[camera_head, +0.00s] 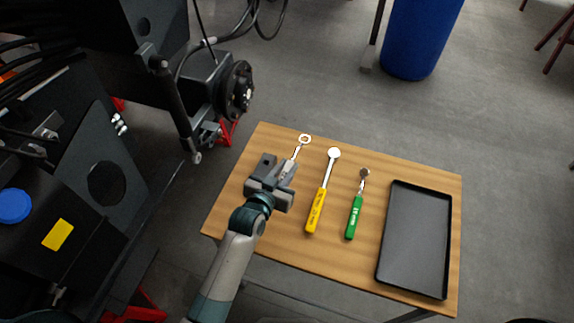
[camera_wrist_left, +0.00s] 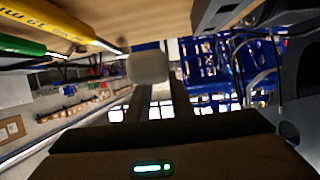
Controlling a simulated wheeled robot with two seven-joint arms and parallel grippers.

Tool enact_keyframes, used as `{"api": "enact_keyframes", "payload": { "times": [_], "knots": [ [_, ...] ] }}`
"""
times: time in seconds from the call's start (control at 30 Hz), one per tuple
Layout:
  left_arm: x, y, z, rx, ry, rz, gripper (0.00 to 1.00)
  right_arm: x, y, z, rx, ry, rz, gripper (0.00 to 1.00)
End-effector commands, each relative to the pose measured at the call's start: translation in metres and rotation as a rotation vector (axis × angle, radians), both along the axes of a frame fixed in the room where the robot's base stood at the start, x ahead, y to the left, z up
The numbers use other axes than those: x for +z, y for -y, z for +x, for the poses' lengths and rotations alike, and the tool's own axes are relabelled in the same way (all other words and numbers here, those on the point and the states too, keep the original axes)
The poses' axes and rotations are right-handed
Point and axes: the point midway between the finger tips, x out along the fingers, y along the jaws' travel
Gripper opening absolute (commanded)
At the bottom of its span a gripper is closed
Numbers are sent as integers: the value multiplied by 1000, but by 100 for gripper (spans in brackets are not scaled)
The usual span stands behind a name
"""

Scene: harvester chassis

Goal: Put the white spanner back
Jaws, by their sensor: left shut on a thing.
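The white spanner (camera_head: 296,152) shows in the head view at the far left part of the wooden table, its ring end pointing away from me. My left gripper (camera_head: 285,174) is over the table and shut on the spanner. The gripper hides the spanner's near part. I cannot tell whether the spanner touches the table or is slightly above it. In the left wrist view, a pale rounded piece (camera_wrist_left: 148,66) shows close to the camera; I cannot tell if it is the spanner. My right gripper is not in view.
The wooden table (camera_head: 279,252) carries a yellow-handled tool (camera_head: 316,208), a green-handled tool (camera_head: 354,217) and an empty black tray (camera_head: 416,240) to the right. The dark harvester chassis (camera_head: 98,175) stands left of the table. A blue barrel (camera_head: 420,38) stands behind it.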

Motion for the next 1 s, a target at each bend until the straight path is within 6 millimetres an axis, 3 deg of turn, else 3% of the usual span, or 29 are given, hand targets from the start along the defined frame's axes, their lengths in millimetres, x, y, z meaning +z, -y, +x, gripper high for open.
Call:
{"api": "enact_keyframes", "payload": {
  "times": [0.33, 1.0],
  "knots": [
    [5, -1, 0, 1, 3, -1, 0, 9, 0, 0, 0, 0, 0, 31],
    [-52, -1, 0, 1, 2, 0, 0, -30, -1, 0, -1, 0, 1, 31]
  ]
}}
